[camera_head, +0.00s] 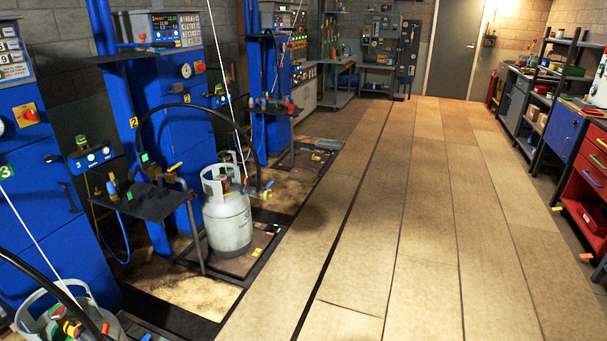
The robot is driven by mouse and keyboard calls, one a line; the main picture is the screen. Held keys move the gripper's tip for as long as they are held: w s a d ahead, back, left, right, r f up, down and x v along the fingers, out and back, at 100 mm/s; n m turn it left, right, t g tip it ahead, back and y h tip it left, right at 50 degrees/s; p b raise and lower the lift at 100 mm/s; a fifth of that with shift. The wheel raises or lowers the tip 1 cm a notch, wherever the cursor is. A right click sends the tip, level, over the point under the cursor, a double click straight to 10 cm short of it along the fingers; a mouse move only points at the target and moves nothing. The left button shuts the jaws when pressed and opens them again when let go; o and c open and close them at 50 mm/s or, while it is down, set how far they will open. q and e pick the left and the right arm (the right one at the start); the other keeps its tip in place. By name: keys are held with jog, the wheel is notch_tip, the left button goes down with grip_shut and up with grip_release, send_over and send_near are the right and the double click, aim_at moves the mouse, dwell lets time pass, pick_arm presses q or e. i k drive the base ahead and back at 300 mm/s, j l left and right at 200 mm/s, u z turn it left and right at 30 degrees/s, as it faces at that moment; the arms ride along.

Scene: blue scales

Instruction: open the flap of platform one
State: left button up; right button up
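Blue scale stations stand in a row along the left wall. The nearest bears a green number 3 (6,172), and the middle one bears a yellow number 2 (133,122). A third blue station (268,132) stands farther back, with a low platform (300,172) on the floor before it. I cannot read a number one there, and its flap is too small to make out. A grey gas cylinder (227,225) stands on the middle station's platform (216,264). Neither of my grippers is in view.
Another cylinder (40,315) stands at the bottom left. Hoses and metal stands rise beside the platforms. The board floor (425,220) is clear in the middle and reaches a grey door (455,50). Shelves and a red drawer cabinet (585,185) line the right side.

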aim_at(309, 176)
jog(key=i+l+z, duration=0.25)
jog(key=i, duration=0.3)
jog(key=i+z, duration=0.3)
jog(key=i, duration=0.3)
jog(key=i+z, duration=0.1)
jog(key=i, duration=3.15)
jog(key=i+l+u, duration=0.15)
jog(key=i, duration=0.9)
